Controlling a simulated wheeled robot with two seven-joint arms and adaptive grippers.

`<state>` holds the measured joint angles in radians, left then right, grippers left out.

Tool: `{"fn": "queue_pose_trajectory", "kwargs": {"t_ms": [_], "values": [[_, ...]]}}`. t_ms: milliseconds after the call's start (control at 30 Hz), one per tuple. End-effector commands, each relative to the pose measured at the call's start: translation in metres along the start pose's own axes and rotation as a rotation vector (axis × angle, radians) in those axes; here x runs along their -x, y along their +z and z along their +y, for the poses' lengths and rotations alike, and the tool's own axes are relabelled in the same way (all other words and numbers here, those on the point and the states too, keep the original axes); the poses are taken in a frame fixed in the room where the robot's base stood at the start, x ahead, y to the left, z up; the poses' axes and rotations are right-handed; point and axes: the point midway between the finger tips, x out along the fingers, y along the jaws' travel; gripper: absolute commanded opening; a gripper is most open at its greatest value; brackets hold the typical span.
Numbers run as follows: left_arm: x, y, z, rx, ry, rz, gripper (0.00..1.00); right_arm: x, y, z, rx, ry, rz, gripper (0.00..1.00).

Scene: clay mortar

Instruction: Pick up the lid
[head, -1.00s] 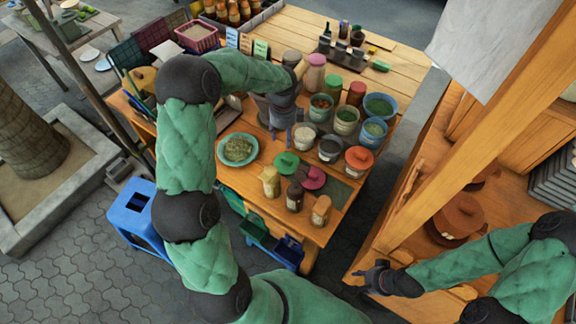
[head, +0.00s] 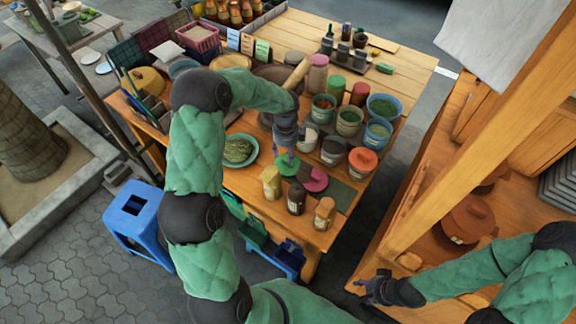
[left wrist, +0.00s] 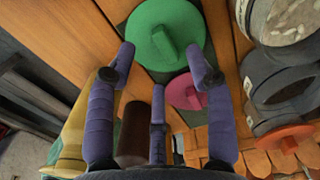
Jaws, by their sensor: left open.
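A round green lid (head: 287,166) with a raised handle lies on the wooden table near its front. A pink lid (head: 316,180) lies just right of it. In the left wrist view the green lid (left wrist: 150,36) is straight beyond my fingers, with the pink lid (left wrist: 186,93) below it. My left gripper (head: 289,150) is open and empty, above the green lid and partly hiding it. Its spread fingers (left wrist: 160,62) show in the wrist view; I cannot tell whether they touch the lid. My right gripper (head: 374,287) is off to the right, away from the lids.
Bottles (head: 296,198) stand along the table's front edge. A plate of greens (head: 238,150) is left of the green lid. Several jars, including one with an orange lid (head: 362,160), crowd the right. A wooden shelf (head: 425,215) stands by my right arm.

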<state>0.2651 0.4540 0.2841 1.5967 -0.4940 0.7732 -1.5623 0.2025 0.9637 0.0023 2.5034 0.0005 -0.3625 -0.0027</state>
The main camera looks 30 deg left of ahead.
Motion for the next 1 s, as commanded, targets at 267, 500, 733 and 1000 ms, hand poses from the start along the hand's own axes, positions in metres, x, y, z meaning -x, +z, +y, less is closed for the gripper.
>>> {"fn": "queue_pose_trajectory", "kwargs": {"t_ms": [267,500,733,1000], "values": [[-0.040,-0.004,0.000,-0.001,0.003,0.001,0.53,-0.014,0.000,0.005,0.000,0.000,0.000,0.40],[-0.042,-0.004,-0.001,-0.001,0.001,0.001,0.53,-0.014,0.000,0.005,0.000,0.000,0.000,0.40],[-0.042,-0.004,-0.001,-0.001,0.001,0.001,0.02,-0.014,-0.001,0.005,0.000,0.000,0.000,0.40],[-0.042,-0.004,-0.001,-0.001,0.001,0.001,0.02,-0.014,-0.001,0.005,0.000,0.000,0.000,0.40]]}}
